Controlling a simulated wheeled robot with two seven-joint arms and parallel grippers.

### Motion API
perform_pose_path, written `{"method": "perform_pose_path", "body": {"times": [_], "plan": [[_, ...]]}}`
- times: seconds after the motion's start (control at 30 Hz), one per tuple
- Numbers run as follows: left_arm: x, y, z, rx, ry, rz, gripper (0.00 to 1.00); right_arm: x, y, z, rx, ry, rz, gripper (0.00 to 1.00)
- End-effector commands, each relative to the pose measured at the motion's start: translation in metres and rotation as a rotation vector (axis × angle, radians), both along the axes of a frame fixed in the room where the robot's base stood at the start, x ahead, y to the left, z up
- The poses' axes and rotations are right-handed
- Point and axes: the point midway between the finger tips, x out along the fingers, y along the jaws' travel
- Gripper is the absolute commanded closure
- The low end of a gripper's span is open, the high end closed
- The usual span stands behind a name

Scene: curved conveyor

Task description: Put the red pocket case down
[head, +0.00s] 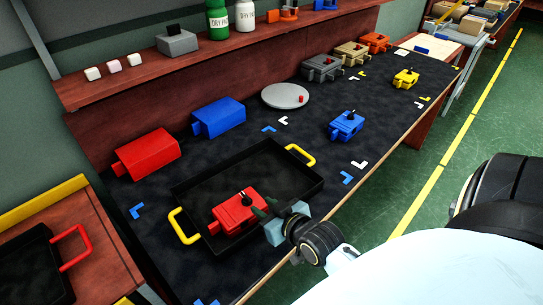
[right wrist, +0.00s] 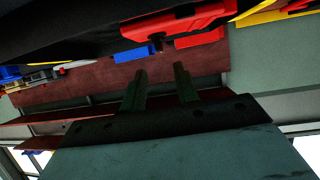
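The red pocket case (head: 232,216), a small red box with a black knob on top, is upright inside the black tray (head: 280,206) with yellow handles, near its front left corner. My right gripper (head: 263,208) is just right of the case, its dark fingers pointing toward it. In the right wrist view the fingers (right wrist: 160,88) stand apart with nothing between them. The red case (right wrist: 185,22) is beyond the fingertips there, partly cut off by the top edge. Whether a finger touches it I cannot tell. My left gripper is not in view.
A larger red case (head: 148,155) and blue case (head: 218,117) stand behind the tray. A small blue case (head: 346,125), a grey round plate (head: 285,96) and a yellow case (head: 405,78) lie farther along. The tray's right part is empty.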

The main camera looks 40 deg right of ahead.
Motion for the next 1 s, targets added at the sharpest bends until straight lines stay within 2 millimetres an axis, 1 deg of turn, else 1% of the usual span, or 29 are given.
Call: {"method": "perform_pose_path", "body": {"times": [0.03, 0.2, 0.33, 0.67, 0.77, 0.83, 1.0], "plan": [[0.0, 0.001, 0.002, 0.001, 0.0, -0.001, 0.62, -0.008, 0.0, 0.003, -0.001, 0.001, 0.0, 0.7], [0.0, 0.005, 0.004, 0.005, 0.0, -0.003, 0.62, -0.023, 0.0, 0.01, -0.001, -0.001, 0.0, 0.7], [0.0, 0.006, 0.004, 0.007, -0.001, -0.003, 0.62, -0.026, 0.0, 0.011, -0.001, -0.001, 0.0, 0.7], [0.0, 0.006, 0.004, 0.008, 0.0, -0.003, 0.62, -0.027, 0.002, 0.01, -0.001, 0.01, 0.004, 0.7], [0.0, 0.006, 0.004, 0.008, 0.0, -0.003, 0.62, -0.031, 0.01, 0.008, -0.002, 0.062, 0.022, 0.7], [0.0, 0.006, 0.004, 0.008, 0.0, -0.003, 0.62, -0.038, 0.019, 0.004, -0.005, 0.132, 0.043, 0.7], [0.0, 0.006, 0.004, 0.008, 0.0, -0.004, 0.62, -0.064, 0.04, -0.007, -0.02, 0.339, 0.092, 0.7]]}}
